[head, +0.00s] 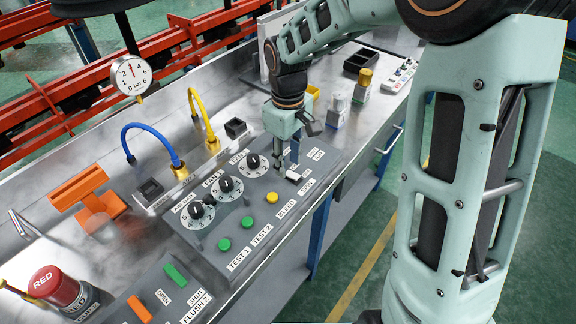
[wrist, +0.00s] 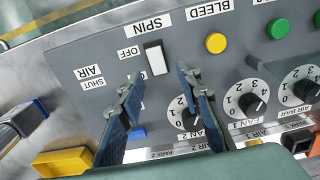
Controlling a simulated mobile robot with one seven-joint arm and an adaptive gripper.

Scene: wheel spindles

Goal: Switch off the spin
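The SPIN switch is a white rocker (wrist: 156,58) in a dark surround on the grey control panel (wrist: 105,32). In the wrist view the SPIN label (wrist: 147,26) is above it and the OFF label (wrist: 130,52) is to its left. I cannot tell which end of the rocker is pressed. It also shows as a small white piece in the head view (head: 293,176). My gripper (wrist: 160,80) is open and empty, with its fingertips just below the switch in the wrist view, one to each side. In the head view my gripper (head: 288,160) points down over the panel; contact is unclear.
Several round dials, including one marked FAN 1 (wrist: 246,98), a yellow button (wrist: 216,43) and a green button (wrist: 278,28) share the panel. Blue (head: 150,129) and yellow (head: 199,108) hoses and a pressure gauge (head: 131,75) stand behind. A yellow open box (wrist: 62,162) lies beyond the panel's edge.

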